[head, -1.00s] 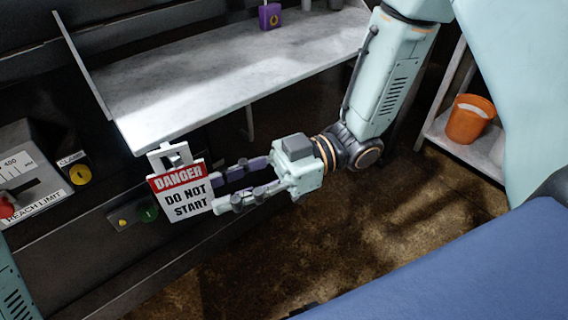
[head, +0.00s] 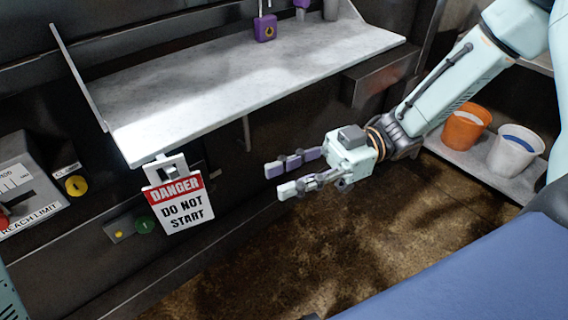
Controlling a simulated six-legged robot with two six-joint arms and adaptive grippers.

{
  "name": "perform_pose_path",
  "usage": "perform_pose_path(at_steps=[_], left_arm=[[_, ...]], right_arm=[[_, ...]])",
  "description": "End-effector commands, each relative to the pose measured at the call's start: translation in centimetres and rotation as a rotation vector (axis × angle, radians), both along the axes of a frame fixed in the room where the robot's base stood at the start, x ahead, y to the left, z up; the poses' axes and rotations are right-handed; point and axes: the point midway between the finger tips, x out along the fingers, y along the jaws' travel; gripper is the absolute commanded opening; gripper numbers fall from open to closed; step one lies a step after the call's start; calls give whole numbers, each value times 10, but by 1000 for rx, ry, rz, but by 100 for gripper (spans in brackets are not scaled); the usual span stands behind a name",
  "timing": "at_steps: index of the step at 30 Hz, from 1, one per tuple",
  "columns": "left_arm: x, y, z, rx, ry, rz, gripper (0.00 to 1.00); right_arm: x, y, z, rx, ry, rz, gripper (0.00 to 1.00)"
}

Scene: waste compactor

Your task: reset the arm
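My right gripper (head: 275,181) is in the middle of the head view, its fingers pointing left. The fingers are apart with nothing between them. A "DANGER DO NOT START" sign (head: 181,208) hangs from a light bracket with a dark slot on the dark machine front, left of the gripper. A clear gap lies between the fingertips and the sign. My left gripper is out of view; only a bit of my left arm shows at the lower left edge.
A grey shelf (head: 240,85) juts out above the sign, with a purple padlock (head: 264,28) at its back. A panel with a yellow knob (head: 76,185) and a green button (head: 144,226) are at left. An orange bucket (head: 464,128) and a white bucket (head: 513,152) stand at right.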

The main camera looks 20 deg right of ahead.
Motion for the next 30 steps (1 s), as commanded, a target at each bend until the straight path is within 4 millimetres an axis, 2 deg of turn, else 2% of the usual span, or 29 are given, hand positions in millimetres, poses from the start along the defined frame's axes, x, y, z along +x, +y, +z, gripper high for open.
perform_pose_path(at_steps=[6,8,14,17,21,24,28,30], left_arm=[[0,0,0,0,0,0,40],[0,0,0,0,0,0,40],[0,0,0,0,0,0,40],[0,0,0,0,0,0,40],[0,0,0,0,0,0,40],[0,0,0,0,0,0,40],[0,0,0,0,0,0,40],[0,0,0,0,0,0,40]], right_arm=[[0,-1,0,-2,-8,-1,32],[6,-1,-3,-15,-23,-28,32],[54,1,-7,-25,30,-292,32],[77,1,-17,-48,98,-437,32],[97,-2,-43,-108,225,-619,32],[102,-7,-69,-169,330,-737,32],[97,-15,-109,-270,480,-877,32],[88,-21,-132,-336,565,-947,32]])
